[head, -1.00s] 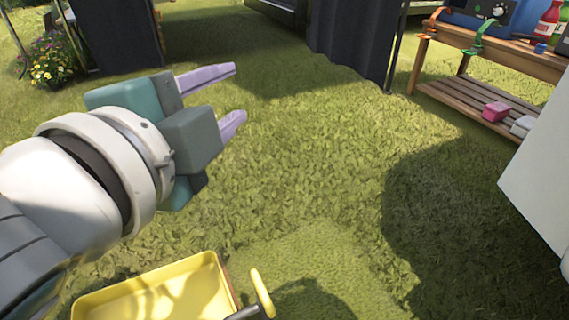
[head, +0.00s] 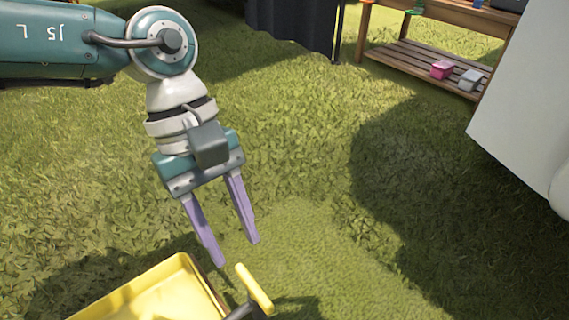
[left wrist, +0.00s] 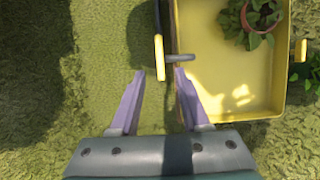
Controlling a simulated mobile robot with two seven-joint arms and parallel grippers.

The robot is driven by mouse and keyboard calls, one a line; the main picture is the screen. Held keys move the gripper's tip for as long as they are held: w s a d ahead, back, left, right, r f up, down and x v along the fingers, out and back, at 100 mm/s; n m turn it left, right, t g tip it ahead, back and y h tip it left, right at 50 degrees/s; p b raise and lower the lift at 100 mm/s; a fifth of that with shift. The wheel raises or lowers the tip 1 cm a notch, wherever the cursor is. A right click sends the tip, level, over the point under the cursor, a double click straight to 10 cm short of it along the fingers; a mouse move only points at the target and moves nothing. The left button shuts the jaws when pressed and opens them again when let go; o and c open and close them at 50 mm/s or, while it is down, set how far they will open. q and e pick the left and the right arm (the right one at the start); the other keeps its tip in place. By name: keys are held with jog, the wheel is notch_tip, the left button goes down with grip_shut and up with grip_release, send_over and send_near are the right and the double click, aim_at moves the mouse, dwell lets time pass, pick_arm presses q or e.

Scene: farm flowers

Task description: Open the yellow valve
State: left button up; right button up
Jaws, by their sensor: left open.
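A yellow bar-shaped handle (head: 254,288), which I take for the yellow valve, sits on a dark stem beside a yellow tray (head: 170,290) at the bottom of the head view. In the left wrist view the handle (left wrist: 159,57) is seen nearly edge-on, with its stem reaching towards the tray (left wrist: 225,85). My left gripper (head: 235,251) points down, open and empty, just above the handle in the head view. In the left wrist view its purple fingertips (left wrist: 160,72) lie on either side of the handle's near end. Contact cannot be told. My right gripper is not in view.
A potted plant (left wrist: 258,15) stands in the tray, and another yellow piece (left wrist: 301,50) shows at its far side. A wooden shelf (head: 420,62) with pink and grey blocks stands at the back right. A white panel (head: 525,105) is at right. Open grass lies between.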

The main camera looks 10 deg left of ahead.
aim_at(252, 284)
pick_arm(q)
jog(key=b+x, duration=0.3)
jog(key=x, duration=0.3)
jog(key=shift+s+f, duration=0.1)
jog(key=shift+f, duration=0.15)
jog(key=shift+s+d+f, duration=0.1)
jog(key=shift+d+f, duration=0.2)
jog(key=shift+f, duration=0.05)
grip_shut()
